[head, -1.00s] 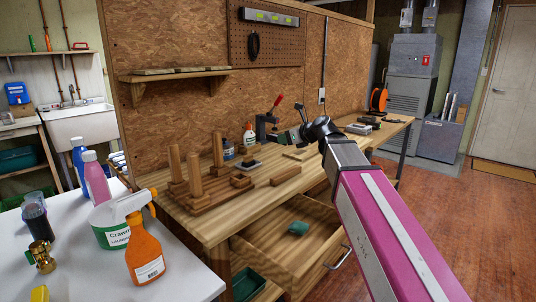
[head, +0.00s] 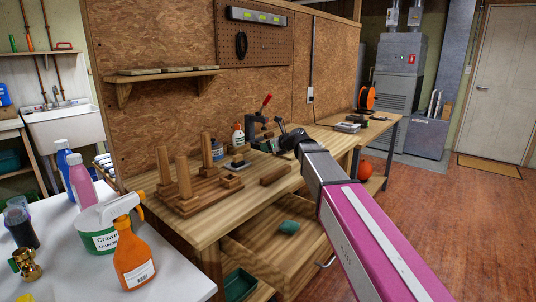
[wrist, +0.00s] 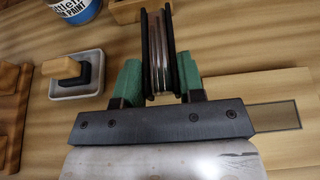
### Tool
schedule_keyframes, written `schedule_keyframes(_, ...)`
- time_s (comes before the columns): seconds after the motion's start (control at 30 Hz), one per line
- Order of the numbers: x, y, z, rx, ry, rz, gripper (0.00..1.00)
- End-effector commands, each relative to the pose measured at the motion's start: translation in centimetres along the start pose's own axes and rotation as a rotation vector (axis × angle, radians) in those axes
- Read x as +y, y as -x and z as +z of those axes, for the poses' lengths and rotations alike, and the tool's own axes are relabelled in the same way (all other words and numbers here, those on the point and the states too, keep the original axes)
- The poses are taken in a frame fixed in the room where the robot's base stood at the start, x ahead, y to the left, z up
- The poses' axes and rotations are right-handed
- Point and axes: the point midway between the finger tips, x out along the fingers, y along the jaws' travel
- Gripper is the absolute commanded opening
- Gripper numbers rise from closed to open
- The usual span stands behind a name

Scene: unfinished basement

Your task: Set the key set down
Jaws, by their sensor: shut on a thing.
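The key set (wrist: 158,45), a folded stack of metal keys between black side plates, is held in my gripper (wrist: 160,82). The gripper's green pads press on it from both sides in the wrist view. It points away from the gripper over the wooden bench top (wrist: 215,50); I cannot tell whether it touches the wood. In the head view my gripper (head: 276,145) is low over the workbench (head: 225,222), just in front of the red-handled clamp (head: 262,118). The key set is too small there to make out clearly.
A wooden peg stand (head: 187,196), a wooden block (head: 275,174), a small tray (wrist: 60,94) with a block, a paint can (wrist: 77,8) and a glue bottle (head: 238,138) stand nearby. The drawer (head: 262,248) below is open, holding a teal thing (head: 289,228).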

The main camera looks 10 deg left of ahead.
Motion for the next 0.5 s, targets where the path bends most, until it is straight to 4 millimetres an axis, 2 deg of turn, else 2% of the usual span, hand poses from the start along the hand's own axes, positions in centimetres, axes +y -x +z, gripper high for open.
schedule_keyframes(0.2,0.0,-1.1,-2.6,0.001,-0.001,-0.001,0.08)
schedule_keyframes(0.5,0.0,-1.2,-2.9,0.000,0.000,-0.001,0.08)
